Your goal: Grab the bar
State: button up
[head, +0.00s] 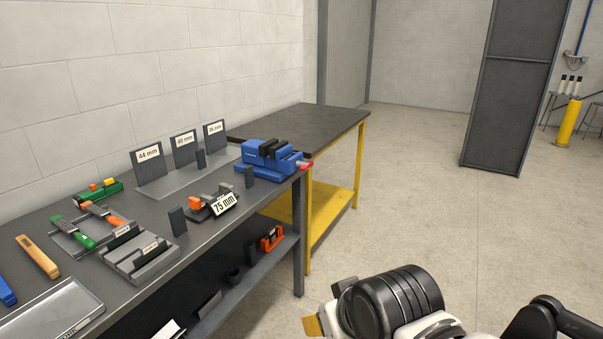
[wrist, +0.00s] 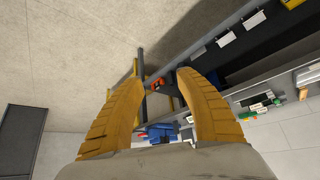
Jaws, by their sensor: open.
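I cannot tell which one the task means. My gripper (wrist: 163,80) is open in the wrist view, with its two yellow fingers apart and nothing clearly held between them. In the head view my arm is at the bottom right, off the bench and well away from the bars; only a bit of yellow finger shows.
A blue vise (head: 268,158) stands at the bench's far end. A "75 mm" sign (head: 224,203), grey slotted block (head: 140,252), tools and a tray (head: 55,312) crowd the top. A lower shelf holds an orange item (head: 271,238). A yellow-legged table (head: 345,118) stands behind.

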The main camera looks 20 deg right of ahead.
aim_at(249, 176)
jog(key=i+l+u, duration=0.3)
jog(key=l, duration=0.35)
jog(key=i+l+u, duration=0.15)
jog(key=i+l, duration=0.15)
jog(key=i+l+u, duration=0.15)
jog(key=l, duration=0.3)
jog(key=i+l+u, duration=0.15)
jog(key=l, duration=0.25)
